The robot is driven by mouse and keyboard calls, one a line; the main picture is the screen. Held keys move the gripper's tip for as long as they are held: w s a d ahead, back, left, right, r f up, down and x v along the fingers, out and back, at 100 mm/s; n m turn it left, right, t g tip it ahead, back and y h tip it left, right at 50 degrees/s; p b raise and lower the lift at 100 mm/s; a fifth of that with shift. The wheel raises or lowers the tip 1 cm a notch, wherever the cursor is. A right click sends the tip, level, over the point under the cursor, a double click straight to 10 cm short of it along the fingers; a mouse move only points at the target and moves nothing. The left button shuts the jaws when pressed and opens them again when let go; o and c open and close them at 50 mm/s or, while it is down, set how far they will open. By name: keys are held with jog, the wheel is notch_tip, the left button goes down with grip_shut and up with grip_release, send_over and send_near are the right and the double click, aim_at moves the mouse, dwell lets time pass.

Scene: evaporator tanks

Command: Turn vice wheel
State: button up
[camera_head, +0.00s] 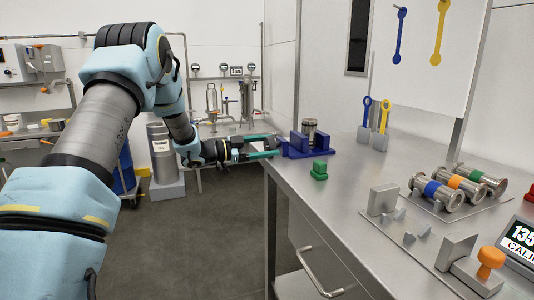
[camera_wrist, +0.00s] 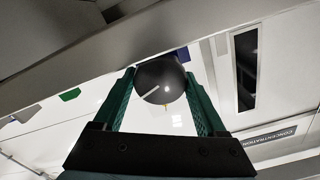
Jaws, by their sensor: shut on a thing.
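The blue vice (camera_head: 296,150) stands at the left end of the steel table, with a metal cylinder (camera_head: 309,128) upright in it. My gripper (camera_head: 277,146) reaches the vice's left side from the left with its green fingers. In the wrist view, my gripper (camera_wrist: 160,84) is shut on the dark round vice wheel (camera_wrist: 158,76), with one finger on each side. A pale line shows on the wheel's face. The wheel is too small to make out in the head view.
A green block (camera_head: 319,171) stands on the steel table (camera_head: 345,185) near the vice. Blue and yellow tools stand in grey holders (camera_head: 373,138) behind it. Banded metal cylinders (camera_head: 437,194) lie on a rack at right, by an orange knob (camera_head: 490,259).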

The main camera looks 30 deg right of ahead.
jog(key=o, duration=1.3)
jog(key=shift+w+a+b, duration=0.2)
jog(key=shift+a+b, duration=0.05)
jog(key=shift+a, duration=1.55)
jog(key=shift+w+a+b, duration=0.25)
jog(key=shift+a+b, duration=0.05)
jog(key=shift+a, duration=1.5)
jog(key=shift+w+a+b, duration=0.2)
jog(key=shift+a+b, duration=0.05)
jog(key=shift+a, duration=1.55)
